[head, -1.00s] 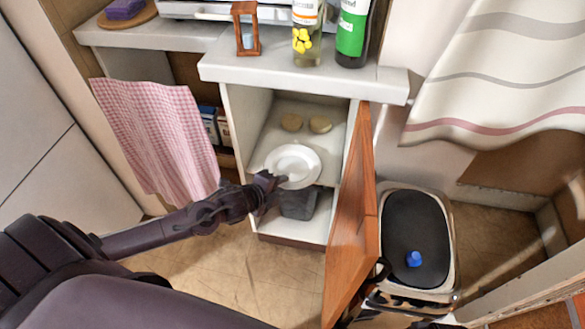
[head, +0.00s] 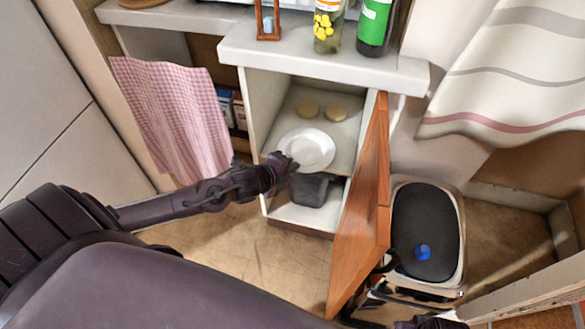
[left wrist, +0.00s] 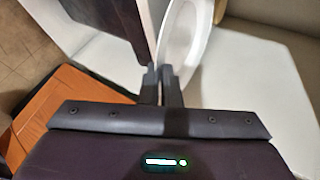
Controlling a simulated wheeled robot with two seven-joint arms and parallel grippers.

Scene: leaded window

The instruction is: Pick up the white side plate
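The white side plate (head: 307,149) lies at the front of the cabinet's upper shelf in the head view. My left gripper (head: 287,165) reaches in from the left to its near left rim. In the left wrist view the plate (left wrist: 183,42) shows steeply from the side. The left fingertips (left wrist: 160,80) are close together with the rim between them, so the gripper looks shut on it. Whether the plate is off the shelf is not clear. A dark part at the bottom right edge seems to be my right gripper (head: 430,322); its fingers do not show clearly.
Two round tan things (head: 322,111) sit behind the plate. A dark grey bin (head: 311,190) stands below. The open wooden door (head: 362,215) borders the right side, with a black-topped stool (head: 424,225) beyond. A checked cloth (head: 175,115) hangs at left.

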